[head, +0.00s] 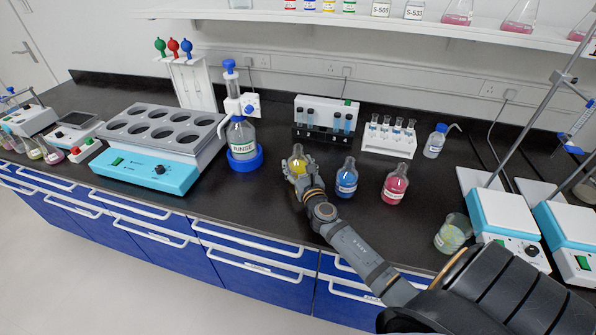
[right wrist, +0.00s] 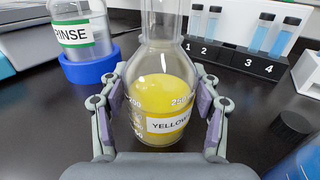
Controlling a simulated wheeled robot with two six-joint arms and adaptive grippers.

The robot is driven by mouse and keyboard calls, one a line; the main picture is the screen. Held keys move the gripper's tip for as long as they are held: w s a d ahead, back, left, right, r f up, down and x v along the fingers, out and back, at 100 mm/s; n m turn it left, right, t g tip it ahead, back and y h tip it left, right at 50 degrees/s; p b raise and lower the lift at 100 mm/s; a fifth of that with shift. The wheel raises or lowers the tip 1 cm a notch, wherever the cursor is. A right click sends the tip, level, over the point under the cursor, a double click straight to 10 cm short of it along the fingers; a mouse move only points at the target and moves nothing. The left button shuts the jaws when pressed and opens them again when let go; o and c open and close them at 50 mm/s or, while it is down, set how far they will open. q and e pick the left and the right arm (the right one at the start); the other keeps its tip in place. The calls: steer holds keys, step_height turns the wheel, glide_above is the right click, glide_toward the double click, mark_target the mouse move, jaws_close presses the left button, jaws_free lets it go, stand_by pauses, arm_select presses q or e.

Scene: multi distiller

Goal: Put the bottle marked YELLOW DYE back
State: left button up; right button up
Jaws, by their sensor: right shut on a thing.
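The yellow dye bottle (head: 297,160) stands upright on the black bench, left of the blue bottle (head: 346,178) and the red bottle (head: 395,184). In the right wrist view the yellow bottle (right wrist: 160,90) fills the middle, its label reading "YELLOW". My right gripper (head: 298,173) is around it, with a finger on each side, and is shut on it; the right wrist view also shows its fingers (right wrist: 163,108). The bottle's base appears at or very near the bench top; a small gap cannot be ruled out. My left gripper is not in view.
The RINSE bottle (head: 241,137) in a blue holder (head: 245,163) stands to the left. Behind are a numbered vial rack (head: 324,134) and a white tube rack (head: 389,141). A beaker (head: 453,233) stands at the right. Bare bench lies left of the yellow bottle.

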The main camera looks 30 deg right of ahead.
steer(key=shift+f, duration=0.6)
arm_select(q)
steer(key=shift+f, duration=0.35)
arm_select(e)
steer(key=shift+w, duration=0.1)
steer(key=shift+r, duration=0.1)
steer(key=o, duration=1.6)
steer(key=shift+f, duration=0.2)
steer(key=shift+c, duration=0.2)
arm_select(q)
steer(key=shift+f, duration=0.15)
